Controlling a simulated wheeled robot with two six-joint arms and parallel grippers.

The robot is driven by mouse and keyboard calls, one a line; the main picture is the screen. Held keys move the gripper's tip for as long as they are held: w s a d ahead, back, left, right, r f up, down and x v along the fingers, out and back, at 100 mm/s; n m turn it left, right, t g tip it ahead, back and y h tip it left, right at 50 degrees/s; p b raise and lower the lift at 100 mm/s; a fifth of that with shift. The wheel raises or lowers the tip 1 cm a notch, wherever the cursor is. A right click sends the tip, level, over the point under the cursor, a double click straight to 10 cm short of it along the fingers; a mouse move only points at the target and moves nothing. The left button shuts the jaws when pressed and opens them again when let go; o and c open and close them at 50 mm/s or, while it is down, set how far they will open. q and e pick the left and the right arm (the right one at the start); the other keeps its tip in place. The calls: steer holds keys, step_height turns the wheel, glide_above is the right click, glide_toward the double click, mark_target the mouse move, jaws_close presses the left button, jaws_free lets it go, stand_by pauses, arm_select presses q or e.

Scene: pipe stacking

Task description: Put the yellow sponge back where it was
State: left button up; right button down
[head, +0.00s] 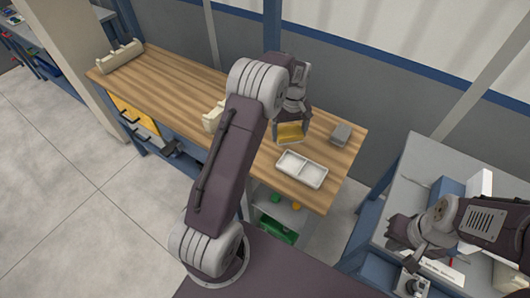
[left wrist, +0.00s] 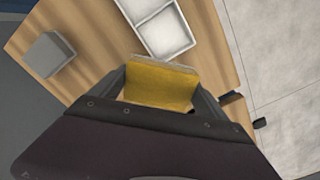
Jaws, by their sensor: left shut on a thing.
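The yellow sponge (head: 291,132) is held in my left gripper (head: 290,138) over the wooden workbench (head: 180,85). In the left wrist view the sponge (left wrist: 160,86) sits between the two fingers, which touch its sides. In the head view the sponge is just behind a white two-part tray (head: 302,169); I cannot tell how high above the bench it is. My right gripper (head: 408,248) is at the right, over the grey table; its fingers are too unclear to tell open from shut.
A grey block (head: 341,134) stands on the bench right of the sponge. A cream holder (head: 212,117) is partly hidden by my left arm, and another (head: 122,56) stands at the far left. The grey table (head: 428,160) holds a white box and small items. The bench's left half is mostly clear.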

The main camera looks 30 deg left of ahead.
arm_select(q)
glide_above(266, 155)
step_height(266, 155, down, 5)
steer(key=shift+r, duration=0.1)
steer(key=shift+f, duration=2.1)
steer(key=shift+f, duration=0.1)
steer(key=o, duration=1)
steer(key=shift+o, duration=0.2)
step_height(266, 155, up, 12)
steer(key=s+d+m, duration=0.4)
steer(key=s+d, duration=0.1)
steer(key=s, duration=0.4)
steer(key=s+d+m+t, duration=0.1)
steer(key=s+d+m, duration=0.2)
steer(key=s, duration=0.6)
steer(key=d, duration=0.2)
steer(key=shift+d+m, duration=0.35)
steer(key=shift+m, duration=0.05)
steer(key=shift+s, duration=0.15)
